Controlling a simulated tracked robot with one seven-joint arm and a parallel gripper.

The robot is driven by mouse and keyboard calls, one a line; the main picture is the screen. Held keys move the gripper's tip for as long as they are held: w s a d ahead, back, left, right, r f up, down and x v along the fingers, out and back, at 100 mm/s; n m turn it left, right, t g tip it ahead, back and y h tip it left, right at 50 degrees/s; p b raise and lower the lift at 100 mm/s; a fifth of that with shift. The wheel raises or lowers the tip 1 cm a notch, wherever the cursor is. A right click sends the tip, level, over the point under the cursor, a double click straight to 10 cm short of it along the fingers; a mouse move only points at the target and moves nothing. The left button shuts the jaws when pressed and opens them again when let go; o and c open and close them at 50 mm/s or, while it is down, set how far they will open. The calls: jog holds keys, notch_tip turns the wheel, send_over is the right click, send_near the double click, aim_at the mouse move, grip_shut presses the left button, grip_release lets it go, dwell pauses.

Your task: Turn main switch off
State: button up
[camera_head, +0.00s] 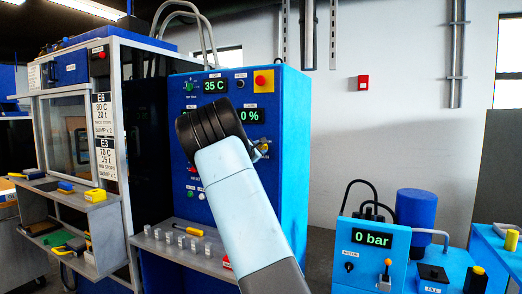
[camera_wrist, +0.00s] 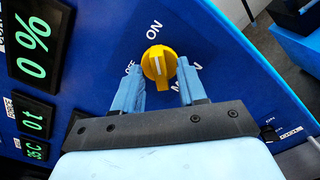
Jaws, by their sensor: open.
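The main switch is a round yellow knob (camera_wrist: 158,65) on the blue panel in the wrist view. ON is printed above it, OFF to its left, and a partly covered MAIN label below. Its pale mark runs roughly up and down, toward the ON side. My gripper (camera_wrist: 160,80) is open, with one blue finger on each side of the knob's lower part. I cannot tell whether the fingers touch it. In the head view my dark wrist hides most of the switch area on the blue control cabinet (camera_head: 296,120).
A red button on a yellow plate (camera_head: 264,80) sits above my wrist on the cabinet. Displays read 35 C (camera_head: 215,86) and 0 % (camera_head: 250,116). A grey shelf (camera_head: 190,250) juts out below. A blue pump unit (camera_head: 372,262) reading 0 bar stands at right.

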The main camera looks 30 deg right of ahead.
jog(key=shift+w+d, duration=0.15)
jog(key=shift+d, duration=0.05)
jog(key=shift+c, duration=0.4)
grip_shut()
jog(key=shift+d, duration=0.2)
jog(key=shift+a, duration=0.15)
